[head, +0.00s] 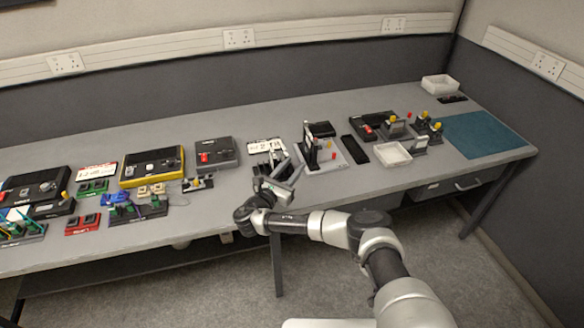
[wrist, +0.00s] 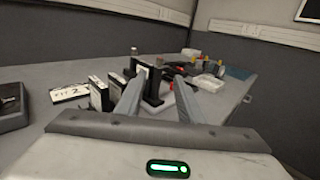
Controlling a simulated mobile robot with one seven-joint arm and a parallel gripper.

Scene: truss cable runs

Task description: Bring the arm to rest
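My gripper (head: 284,172) is at the front edge of the long grey table (head: 250,125), a little above it, with my arm reaching in from the lower right. In the wrist view, the two fingers of my gripper (wrist: 155,88) stand apart with a gap between them. No held thing shows between them. Beyond the fingers stands a dark upright fixture (wrist: 152,82), which also shows in the head view (head: 310,148) just right of my gripper. Whether a finger touches anything on the table cannot be told.
Left of my gripper are a yellow-edged black box (head: 152,167), a grey box (head: 216,153) and several small coloured blocks. To the right are a white tray (head: 392,154), several small fixtures and a teal mat (head: 483,134). The floor (head: 330,270) in front is open.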

